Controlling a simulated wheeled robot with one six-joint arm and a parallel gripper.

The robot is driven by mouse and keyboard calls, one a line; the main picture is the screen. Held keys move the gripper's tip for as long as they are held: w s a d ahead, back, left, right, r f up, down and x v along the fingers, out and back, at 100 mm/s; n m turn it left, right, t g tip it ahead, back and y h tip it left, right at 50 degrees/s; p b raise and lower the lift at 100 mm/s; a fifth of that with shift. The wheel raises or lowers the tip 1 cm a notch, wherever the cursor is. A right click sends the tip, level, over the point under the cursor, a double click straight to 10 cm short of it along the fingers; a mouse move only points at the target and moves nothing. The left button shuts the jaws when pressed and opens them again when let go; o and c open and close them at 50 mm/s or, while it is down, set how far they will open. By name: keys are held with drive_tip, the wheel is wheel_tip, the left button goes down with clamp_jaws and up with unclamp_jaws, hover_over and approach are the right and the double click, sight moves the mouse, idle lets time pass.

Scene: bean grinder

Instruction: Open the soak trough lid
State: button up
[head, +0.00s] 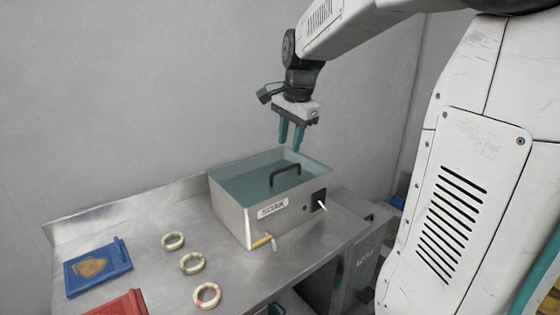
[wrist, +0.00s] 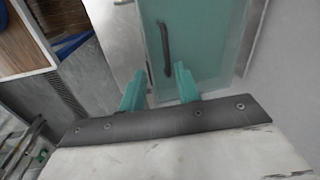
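The soak trough (head: 232,213) is a metal box labelled SOAK on the bench. Its flat, see-through teal lid (head: 245,178) lies closed over the top. A black bar handle (head: 285,171) stands on the lid. The lid (wrist: 205,50) and handle (wrist: 164,48) also show in the wrist view. My gripper (head: 291,149) points down above the trough, near the lid's back part and higher than the handle. In the wrist view its two teal fingers (wrist: 158,78) are apart with nothing between them. The handle shows beyond the fingertips, not touching them.
The metal bench (head: 135,220) carries several pale rings, including one ring (head: 207,294) in front. A blue tray (head: 98,266) and a red tray (head: 115,303) lie at the left. A tap (head: 264,241) juts from the trough's front. A grey wall (head: 140,90) rises behind.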

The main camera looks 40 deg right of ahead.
sight(287, 168)
drive_tip(key=shift+m, duration=0.5)
drive_tip(key=w+f, duration=0.1)
drive_tip(key=f, duration=0.1)
drive_tip(key=d+f, duration=0.1)
drive_tip(key=f, duration=0.2)
drive_tip(key=w+f, duration=0.1)
drive_tip(key=f, duration=0.2)
drive_tip(key=shift+w+d, duration=0.2)
drive_tip(key=shift+w, duration=0.15)
clamp_jaws()
